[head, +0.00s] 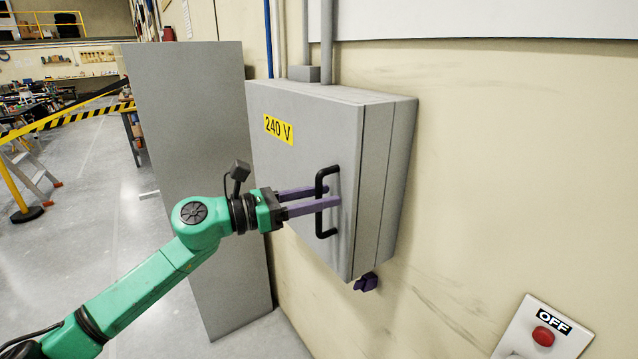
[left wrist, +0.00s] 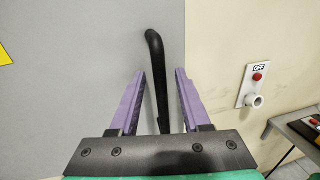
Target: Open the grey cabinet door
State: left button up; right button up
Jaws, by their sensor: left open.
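The grey wall cabinet has a front door (head: 285,175) with a yellow 240 V label. The door looks shut against the cabinet body (head: 395,185). A black bar handle (head: 327,233) stands upright near the door's right edge. My left gripper (head: 332,195) is open, with its purple fingers reaching to the handle's middle. In the left wrist view, the handle (left wrist: 155,55) runs between the two fingers of the gripper (left wrist: 160,72). The gap looks wider than the bar, and I cannot tell whether either finger touches it. My right gripper is not in view.
A tall grey panel (head: 190,170) stands left of the cabinet. A purple fitting (head: 367,283) sits under the cabinet's lower right corner. A plate with a red button and OFF label (head: 543,336) is at lower right. Open floor (head: 90,220) lies to the left.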

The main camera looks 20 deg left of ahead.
pick_arm(q)
grip_shut()
dwell(1.4)
